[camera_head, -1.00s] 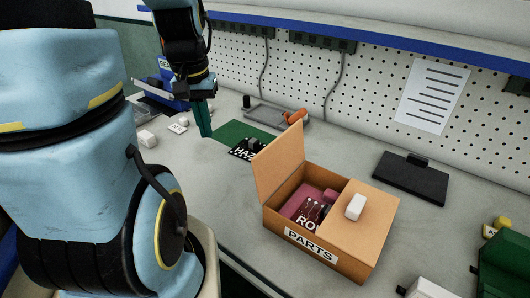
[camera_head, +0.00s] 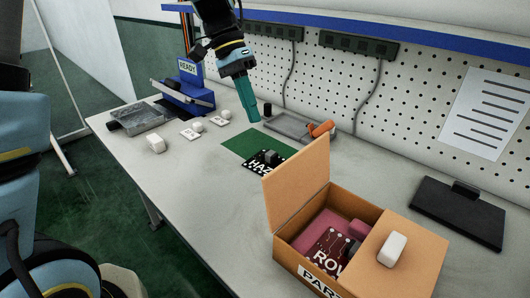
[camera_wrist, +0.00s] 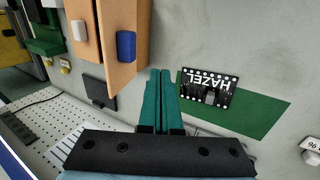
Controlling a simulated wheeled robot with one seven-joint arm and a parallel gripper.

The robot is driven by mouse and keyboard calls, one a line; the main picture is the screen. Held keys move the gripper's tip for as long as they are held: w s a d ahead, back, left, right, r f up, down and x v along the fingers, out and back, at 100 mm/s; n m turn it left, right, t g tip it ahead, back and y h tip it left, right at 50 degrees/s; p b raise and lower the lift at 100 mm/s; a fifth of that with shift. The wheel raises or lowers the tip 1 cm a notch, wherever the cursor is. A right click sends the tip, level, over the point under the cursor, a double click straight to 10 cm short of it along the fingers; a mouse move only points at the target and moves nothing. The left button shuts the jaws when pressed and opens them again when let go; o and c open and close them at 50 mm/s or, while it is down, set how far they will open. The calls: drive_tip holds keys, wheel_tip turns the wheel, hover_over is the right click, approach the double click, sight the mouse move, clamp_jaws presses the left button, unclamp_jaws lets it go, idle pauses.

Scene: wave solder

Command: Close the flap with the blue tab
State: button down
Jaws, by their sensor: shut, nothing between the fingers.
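The cardboard parts box (camera_head: 305,268) stands on the bench, its left flap (camera_head: 297,183) upright and its right flap (camera_head: 412,262) lying flat with a white tab (camera_head: 392,249). The blue tab is hidden in the head view. In the wrist view the blue tab (camera_wrist: 126,46) sits on the outer face of the raised flap (camera_wrist: 119,75). My gripper (camera_head: 254,119) is shut and empty, above the bench behind the green mat and apart from the flap. Its teal fingers (camera_wrist: 160,73) point between the flap and the HAZEL board in the wrist view.
The HAZEL board (camera_head: 267,160) lies on the green mat (camera_head: 240,145), left of the box. A grey tray (camera_head: 287,125) with an orange-handled tool (camera_head: 320,129) lies behind. A black plate (camera_head: 458,212) is right of the box. The pegboard wall (camera_head: 420,85) bounds the back.

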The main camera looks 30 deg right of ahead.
sight(295, 177)
drive_tip(key=s+d+f+p, duration=0.2)
drive_tip(key=s+f+p, duration=0.2)
drive_tip(key=s+f, duration=0.3)
drive_tip(key=shift+s+f, duration=0.35)
drive_tip(key=shift+r, duration=0.1)
